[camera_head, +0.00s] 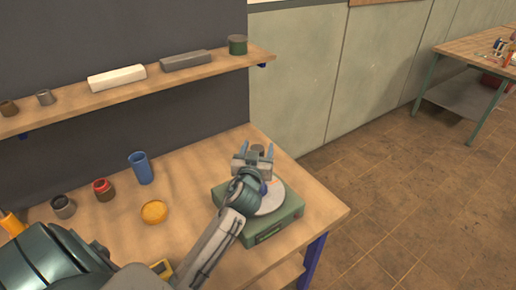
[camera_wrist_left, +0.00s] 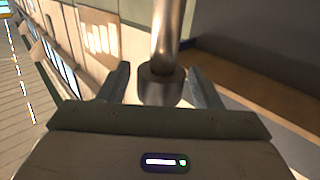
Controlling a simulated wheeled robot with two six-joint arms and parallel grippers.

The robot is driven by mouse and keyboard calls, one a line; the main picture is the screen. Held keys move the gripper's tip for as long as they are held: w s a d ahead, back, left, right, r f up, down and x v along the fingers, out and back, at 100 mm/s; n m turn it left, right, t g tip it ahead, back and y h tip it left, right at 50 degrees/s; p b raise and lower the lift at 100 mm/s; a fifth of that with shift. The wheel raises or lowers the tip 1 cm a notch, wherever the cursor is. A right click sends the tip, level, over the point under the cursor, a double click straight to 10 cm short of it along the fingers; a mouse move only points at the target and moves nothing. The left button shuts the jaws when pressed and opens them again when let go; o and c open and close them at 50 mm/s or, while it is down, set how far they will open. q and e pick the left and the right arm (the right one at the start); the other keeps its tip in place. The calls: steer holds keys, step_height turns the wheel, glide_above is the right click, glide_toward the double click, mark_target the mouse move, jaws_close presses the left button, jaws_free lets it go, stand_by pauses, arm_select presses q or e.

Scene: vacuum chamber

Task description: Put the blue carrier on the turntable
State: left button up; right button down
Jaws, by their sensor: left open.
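A blue, cup-shaped piece (camera_head: 141,167) stands upright on the wooden bench, left of my left gripper and well apart from it. The turntable (camera_head: 272,199) is a pale disc on a green box at the bench's right end, partly hidden by my left arm. A small blue patch (camera_head: 263,188) shows beside my wrist over the disc; I cannot tell what it is. My left gripper (camera_head: 257,151) is open above the turntable's far side. A grey metal cylinder on a rod (camera_wrist_left: 160,86) appears between its fingers in the wrist view; contact is unclear. My right gripper is not in view.
On the bench are a red jar (camera_head: 103,189), a dark jar (camera_head: 63,206), a yellow dish (camera_head: 154,212) and an orange piece (camera_head: 11,223). A wooden shelf (camera_head: 140,88) with blocks and cans runs above. Another table (camera_head: 478,47) stands far right across open floor.

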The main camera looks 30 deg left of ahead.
arm_select(q)
steer(key=b+v, duration=0.3)
steer(key=v, duration=0.8)
steer(key=shift+s+d, duration=0.15)
steer(key=shift+s, duration=0.1)
